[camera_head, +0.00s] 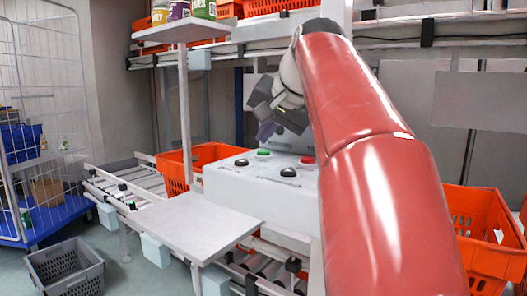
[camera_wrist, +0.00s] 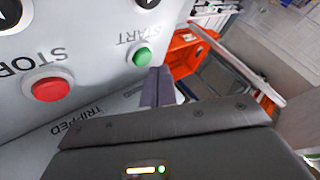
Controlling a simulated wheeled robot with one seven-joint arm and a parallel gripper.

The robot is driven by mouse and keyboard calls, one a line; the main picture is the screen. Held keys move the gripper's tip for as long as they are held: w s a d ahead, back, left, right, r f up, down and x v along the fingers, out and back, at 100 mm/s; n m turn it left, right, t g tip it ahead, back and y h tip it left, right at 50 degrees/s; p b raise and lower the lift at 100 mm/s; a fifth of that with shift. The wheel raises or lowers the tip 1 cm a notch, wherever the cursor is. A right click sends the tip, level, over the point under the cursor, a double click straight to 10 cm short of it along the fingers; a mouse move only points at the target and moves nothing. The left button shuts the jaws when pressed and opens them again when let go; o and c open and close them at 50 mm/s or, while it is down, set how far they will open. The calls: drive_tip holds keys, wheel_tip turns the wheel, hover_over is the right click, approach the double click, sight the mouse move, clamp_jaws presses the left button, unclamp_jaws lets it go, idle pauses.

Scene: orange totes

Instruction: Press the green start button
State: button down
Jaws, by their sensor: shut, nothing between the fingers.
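The green start button (camera_wrist: 142,57) is on a pale control panel (camera_wrist: 95,60), beside the word START. In the head view the green button (camera_head: 263,152) is on top of the white control box (camera_head: 255,187). My gripper (camera_wrist: 158,72) is shut and empty. In the wrist view its fingertips appear just below the green button, with a small visible gap. In the head view my gripper (camera_head: 266,131) hangs above the back of the box, near the green button. I cannot tell its exact height over the panel.
A red stop button (camera_wrist: 47,88) and black buttons (camera_head: 288,172) share the panel. A white tabletop (camera_head: 195,228) is in front. A grey crate (camera_head: 65,270) stands on the floor.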

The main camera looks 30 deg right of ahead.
sight(266, 159)
drive_tip(key=shift+f, duration=0.1)
drive_tip(key=shift+f, duration=0.35)
drive_tip(key=shift+f+b, duration=0.5)
drive_tip(key=shift+b, duration=0.05)
idle(0.7)
drive_tip(key=shift+r, duration=0.1)
drive_tip(key=shift+r+p, duration=0.8)
drive_tip(key=shift+p, duration=0.2)
drive_tip(key=shift+r, duration=0.1)
wheel_tip(266, 159, up, 5)
drive_tip(key=p, duration=0.5)
drive_tip(key=shift+s, duration=0.1)
idle(0.5)
